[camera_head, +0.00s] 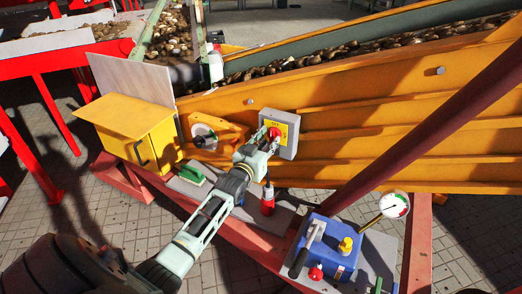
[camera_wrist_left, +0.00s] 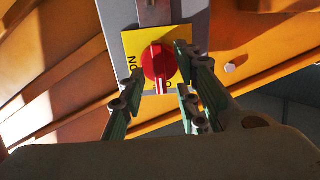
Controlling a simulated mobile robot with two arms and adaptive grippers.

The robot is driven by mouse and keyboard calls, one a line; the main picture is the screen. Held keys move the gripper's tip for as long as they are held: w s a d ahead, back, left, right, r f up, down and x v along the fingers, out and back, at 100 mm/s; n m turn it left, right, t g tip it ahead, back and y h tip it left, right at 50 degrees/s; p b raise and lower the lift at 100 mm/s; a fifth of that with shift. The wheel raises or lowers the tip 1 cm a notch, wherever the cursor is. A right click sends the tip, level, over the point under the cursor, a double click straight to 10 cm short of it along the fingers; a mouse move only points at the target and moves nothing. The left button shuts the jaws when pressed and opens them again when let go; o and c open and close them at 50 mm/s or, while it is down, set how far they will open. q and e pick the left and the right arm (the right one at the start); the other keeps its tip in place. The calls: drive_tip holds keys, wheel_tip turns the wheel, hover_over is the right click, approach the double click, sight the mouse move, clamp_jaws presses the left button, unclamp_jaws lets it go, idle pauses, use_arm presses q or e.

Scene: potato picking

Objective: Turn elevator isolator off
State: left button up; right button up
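The elevator isolator is a grey box (camera_head: 291,150) with a yellow plate and a red rotary knob (camera_head: 274,133), mounted in front of the orange conveyor side. In the left wrist view the red knob (camera_wrist_left: 158,62) sits on the yellow plate (camera_wrist_left: 130,43); its raised bar runs up and down the picture. "ON" lettering shows left of the knob; lettering below it is partly hidden. My left gripper (camera_head: 264,142) is at the box front. In the wrist view its fingers (camera_wrist_left: 160,66) are apart, one on each side of the knob; contact is unclear. My right gripper is not in view.
A yellow cabinet (camera_head: 160,142) and green handle (camera_head: 191,174) stand left of my arm. A red-bodied bottle (camera_head: 267,203) is just below the gripper. A blue lever box (camera_head: 330,250) and round gauge (camera_head: 394,205) are at the right. A dark red beam (camera_head: 430,120) crosses diagonally.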

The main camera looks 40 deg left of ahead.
use_arm(q)
drive_tip(key=s+d, duration=0.1)
drive_tip(key=s, duration=1)
drive_tip(key=shift+d, duration=0.4)
drive_tip(key=shift+s+f, duration=0.1)
